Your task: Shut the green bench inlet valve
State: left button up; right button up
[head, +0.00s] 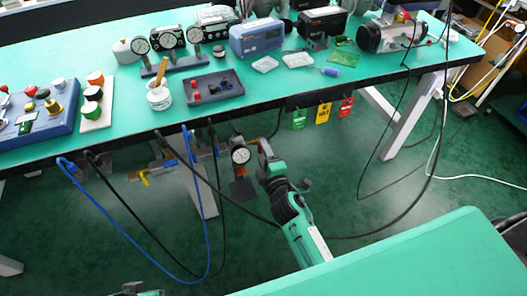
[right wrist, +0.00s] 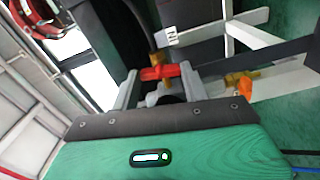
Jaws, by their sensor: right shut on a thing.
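In the head view my right gripper (head: 265,152) reaches under the front edge of the green-topped bench (head: 340,85), just right of a round dial gauge (head: 240,155). In the right wrist view its two grey fingers (right wrist: 163,88) are closed around a red valve handle (right wrist: 158,72) with a brass-coloured part above it. The handle is hidden behind the gripper in the head view. A yellow lever (head: 144,178) shows further left on the pipework under the bench. Part of my left gripper (head: 135,289) shows at the bottom edge; its fingers cannot be made out.
Blue and black hoses (head: 208,225) hang in loops below the bench. Green, yellow and red tags (head: 323,113) hang from its edge. A bench leg (head: 412,118) stands right. A green surface (head: 420,255) fills the lower right. An orange-and-brass fitting (right wrist: 242,82) sits beside the fingers.

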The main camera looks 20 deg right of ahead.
pick_arm(q)
jog(key=shift+w+f, duration=0.1)
jog(key=shift+f, duration=0.1)
pick_arm(e)
jog(key=shift+n, duration=0.9)
pick_arm(q)
jog(key=shift+f, duration=0.1)
pick_arm(e)
jog(key=o, duration=0.7)
pick_arm(q)
jog(key=shift+w+d+f+m+t+h+b, duration=0.15)
jog(key=shift+w+d+t+h+b, duration=0.25)
jog(key=shift+w+d+t+b, duration=0.45)
jog(key=shift+w+d+r+m+t+h+b, duration=0.15)
jog(key=shift+w+d+t+h+b, duration=0.35)
jog(key=shift+d, duration=0.65)
pick_arm(e)
jog(key=s, duration=1.3)
jog(key=shift+s+d, duration=0.2)
jog(key=shift+s, duration=0.2)
